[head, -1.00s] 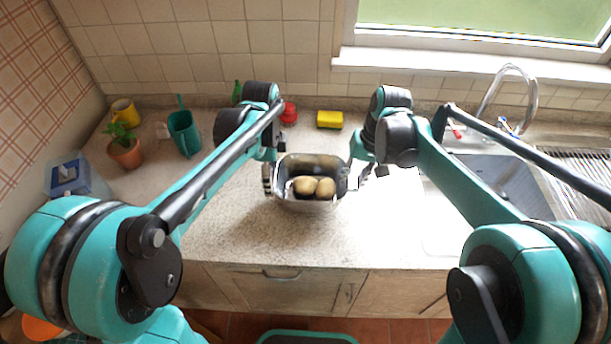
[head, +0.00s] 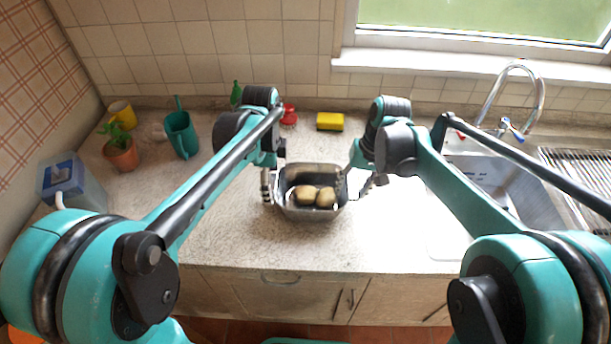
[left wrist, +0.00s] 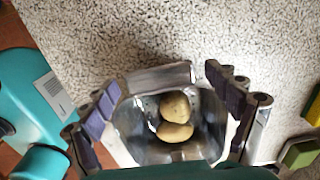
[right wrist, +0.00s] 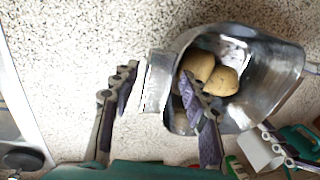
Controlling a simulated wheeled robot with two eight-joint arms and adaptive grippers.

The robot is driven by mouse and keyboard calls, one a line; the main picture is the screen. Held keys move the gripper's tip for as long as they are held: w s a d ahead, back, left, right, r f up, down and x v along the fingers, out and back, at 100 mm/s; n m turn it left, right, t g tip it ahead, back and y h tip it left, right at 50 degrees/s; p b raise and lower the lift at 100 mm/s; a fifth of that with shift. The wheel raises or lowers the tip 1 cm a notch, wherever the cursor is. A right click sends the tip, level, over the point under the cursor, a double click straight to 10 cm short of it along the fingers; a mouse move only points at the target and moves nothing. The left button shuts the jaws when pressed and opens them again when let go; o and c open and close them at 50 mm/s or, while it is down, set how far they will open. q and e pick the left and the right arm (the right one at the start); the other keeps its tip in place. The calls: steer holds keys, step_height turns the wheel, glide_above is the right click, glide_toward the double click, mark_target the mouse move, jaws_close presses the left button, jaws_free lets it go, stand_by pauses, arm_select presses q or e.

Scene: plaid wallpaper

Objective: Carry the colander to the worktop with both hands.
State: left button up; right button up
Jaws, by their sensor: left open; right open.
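The colander (head: 311,213) is a shiny metal rectangular bowl with two potatoes in it. It appears to rest upright on the speckled worktop (head: 225,225). My left gripper (head: 267,185) is at its left end, open. In the left wrist view its fingers (left wrist: 160,80) stand apart on either side of the colander's end handle (left wrist: 160,77). My right gripper (head: 368,187) is at the right end, open. In the right wrist view its spread fingers (right wrist: 160,90) straddle the near handle (right wrist: 155,82), one finger overlapping the bowl's inside. Contact with the handles cannot be told.
The sink (head: 500,185) and tap (head: 538,90) are at the right. Worktop in front is clear.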

steer(key=shift+r, duration=0.15)
arm_select(q)
step_height(320, 180, up, 11)
arm_select(e)
step_height(320, 180, up, 12)
steer(key=d, duration=0.2)
steer(key=shift+f, duration=0.25)
steer(key=shift+d, duration=0.1)
